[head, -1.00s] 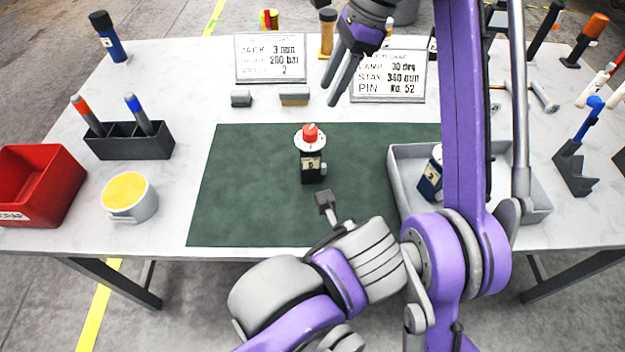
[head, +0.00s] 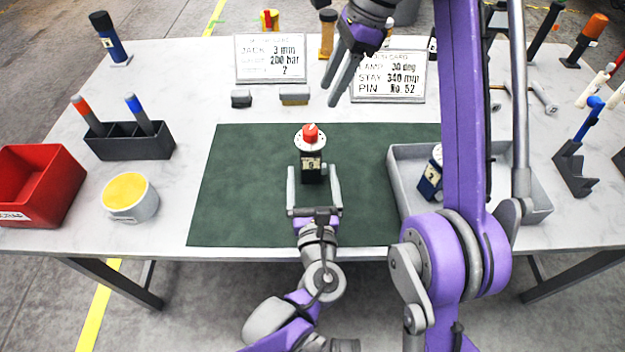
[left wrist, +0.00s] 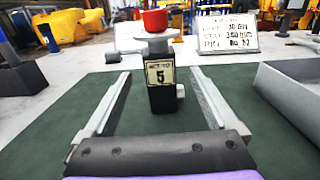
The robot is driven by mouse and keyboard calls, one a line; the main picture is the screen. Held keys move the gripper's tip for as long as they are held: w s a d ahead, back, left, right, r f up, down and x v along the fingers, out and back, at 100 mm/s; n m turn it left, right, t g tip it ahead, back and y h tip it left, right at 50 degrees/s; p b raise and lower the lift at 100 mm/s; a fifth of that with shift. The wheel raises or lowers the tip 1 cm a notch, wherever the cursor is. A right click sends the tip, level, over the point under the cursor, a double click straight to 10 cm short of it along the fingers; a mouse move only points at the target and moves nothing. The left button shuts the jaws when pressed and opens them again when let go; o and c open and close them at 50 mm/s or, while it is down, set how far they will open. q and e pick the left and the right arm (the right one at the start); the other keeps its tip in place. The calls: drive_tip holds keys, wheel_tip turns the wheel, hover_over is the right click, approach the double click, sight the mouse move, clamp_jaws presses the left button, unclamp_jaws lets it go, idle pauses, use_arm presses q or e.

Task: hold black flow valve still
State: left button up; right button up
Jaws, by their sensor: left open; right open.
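The black flow valve (head: 312,168) stands upright on the green mat (head: 240,215), with a white dial and a red knob (head: 310,132) on top. In the left wrist view the valve (left wrist: 163,95) shows a cream label with a 5, between the two fingers. My left gripper (head: 314,180) is open, with one finger on each side of the valve and gaps visible on both sides. My right gripper (head: 340,75) is open and empty, high over the back of the table by the sign cards.
A grey tray (head: 400,190) holding a dark blue valve (head: 430,180) stands right of the mat, partly hidden by my right arm. A red bin (head: 65,190), a yellow-topped cup (head: 130,197) and a black marker holder (head: 130,145) stand at left. The mat's left part is clear.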

sight(310, 143)
use_arm(q)
drive_tip(key=w, duration=0.9)
drive_tip(key=shift+w+a, duration=0.25)
drive_tip(key=shift+w, duration=0.05)
